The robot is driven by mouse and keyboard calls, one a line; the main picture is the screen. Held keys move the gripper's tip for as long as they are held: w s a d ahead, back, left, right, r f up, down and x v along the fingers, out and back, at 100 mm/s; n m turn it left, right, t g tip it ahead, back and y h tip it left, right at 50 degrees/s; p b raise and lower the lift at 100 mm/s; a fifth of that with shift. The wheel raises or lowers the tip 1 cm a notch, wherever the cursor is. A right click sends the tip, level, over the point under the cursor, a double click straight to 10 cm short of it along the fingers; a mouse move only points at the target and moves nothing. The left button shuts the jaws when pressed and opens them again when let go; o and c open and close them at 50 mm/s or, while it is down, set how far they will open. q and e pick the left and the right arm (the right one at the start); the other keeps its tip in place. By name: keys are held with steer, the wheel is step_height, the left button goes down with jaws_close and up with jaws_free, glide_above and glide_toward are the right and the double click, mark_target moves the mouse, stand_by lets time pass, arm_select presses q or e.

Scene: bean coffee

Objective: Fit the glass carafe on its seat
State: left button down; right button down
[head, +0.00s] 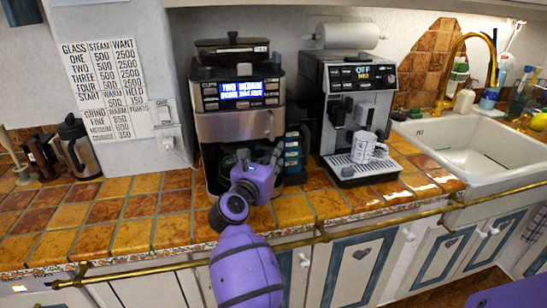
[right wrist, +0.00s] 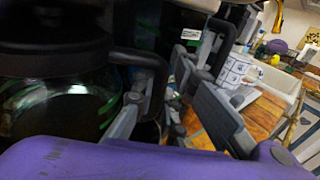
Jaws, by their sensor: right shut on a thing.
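The glass carafe (head: 229,159) stands in the dark lower bay of the silver and black coffee maker (head: 237,125), mostly hidden behind my right gripper (head: 268,158). In the right wrist view, the carafe (right wrist: 52,108) fills the left side, with a black lid, green glints on clear glass and a black handle (right wrist: 152,62). My right gripper is shut on the handle, its grey fingers on either side of it. The carafe looks upright. Its base and the seat under it are hidden, so I cannot tell whether they touch. My left gripper is not in view.
An espresso machine (head: 352,100) with a patterned mug (head: 364,148) on its tray stands to the right, before the sink (head: 470,140). A dark rack (head: 293,150) stands close beside the coffee maker. A steel jug (head: 78,150) is far left. The tiled counter front is clear.

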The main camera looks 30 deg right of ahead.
steer(key=shift+r, duration=0.1)
stand_by(0.3)
stand_by(0.3)
steer(key=c, duration=1.7)
jaws_free()
steer(key=shift+f, duration=0.2)
steer(key=shift+f, duration=0.1)
